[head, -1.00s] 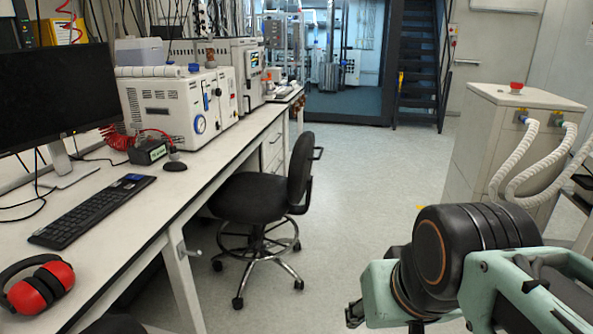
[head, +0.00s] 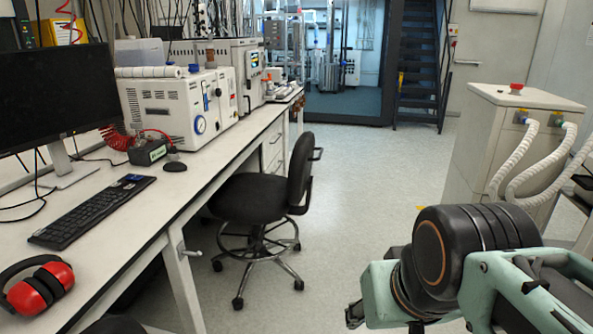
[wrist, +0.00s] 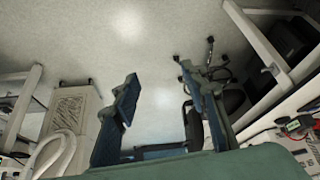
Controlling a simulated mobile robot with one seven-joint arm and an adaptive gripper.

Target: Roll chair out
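The black office chair (head: 252,198) stands at the workbench in the head view. Its seat is partly under the bench edge, and its backrest (head: 300,170) faces the open floor on the right. Its chrome base with a foot ring and casters rests on the floor. In the wrist view my gripper (wrist: 160,77) is open, with its two fingers apart and nothing between them. The chair's seat (wrist: 235,99) and backrest also show there, partly hidden behind the right finger. My gripper is apart from the chair as far as I can tell.
The white workbench (head: 205,172) runs along the left with a monitor, a keyboard (head: 92,211), red earmuffs (head: 40,287) and instruments. A beige cabinet (head: 490,150) with white hoses stands at the right. The floor between (head: 360,165) is clear. Stairs are at the back.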

